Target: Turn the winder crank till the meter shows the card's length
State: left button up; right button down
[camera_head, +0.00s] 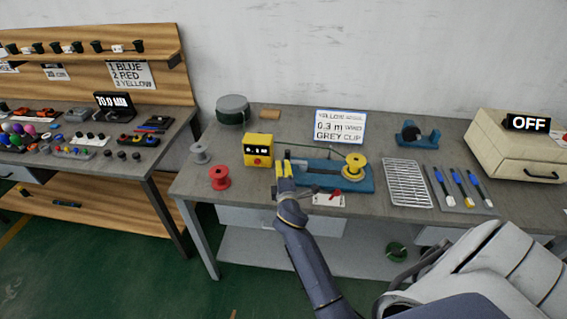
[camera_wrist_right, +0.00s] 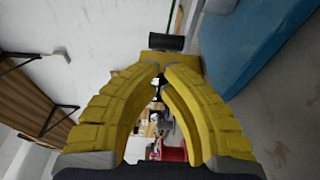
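The winder has a blue base (camera_head: 362,184) with a yellow spool (camera_head: 355,163) at its right end. The yellow meter (camera_head: 258,150) stands left of it; its lit digits are too small to read surely. The white card (camera_head: 340,127) behind shows 0.3 m and GREY CLIP. My right gripper (camera_head: 284,168) is at the winder's left end. In the right wrist view its yellow fingertips (camera_wrist_right: 162,66) nearly meet. A black cylinder (camera_wrist_right: 167,41), perhaps the crank's handle, lies just past them; I cannot tell if they grip it. The blue base (camera_wrist_right: 262,45) is beside them. My left gripper is out of view.
A red spool (camera_head: 219,178) and a grey spool (camera_head: 199,153) stand to the left. A wire rack (camera_head: 407,182) and several blue-handled tools (camera_head: 459,187) lie to the right. A small white tag with a red piece (camera_head: 329,199) lies at the front edge.

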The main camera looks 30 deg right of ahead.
jog(key=v, duration=0.7)
jog(key=shift+s, duration=0.1)
jog(key=shift+s+a+f, duration=0.1)
jog(key=shift+s+a, duration=0.05)
jog(key=shift+s, duration=0.4)
jog(key=s+a+f+m+g+y, duration=0.2)
jog(key=s+f+m+g, duration=0.15)
jog(key=s, duration=0.95)
jog(key=s+a+f+m+g+y, duration=0.15)
jog(key=s+f+g, duration=0.35)
jog(key=s, duration=0.9)
jog(key=s+a+f+g+y, duration=0.1)
jog(key=a+f, duration=0.1)
jog(key=f, duration=0.9)
jog(key=s+a+f+m+g+y, duration=0.1)
jog(key=s+a+f, duration=0.1)
jog(key=f, duration=0.9)
jog(key=s+a+f+g+y, duration=0.1)
jog(key=a+f+g, duration=0.1)
jog(key=f, duration=0.9)
jog(key=s+f+m+g+y, duration=0.1)
jog(key=s+f+m+g, duration=0.1)
jog(key=s+f, duration=1.7)
jog(key=shift+s+d+m, duration=0.2)
jog(key=shift+s+m, duration=0.3)
jog(key=shift+s, duration=0.5)
jog(key=shift+f, duration=0.1)
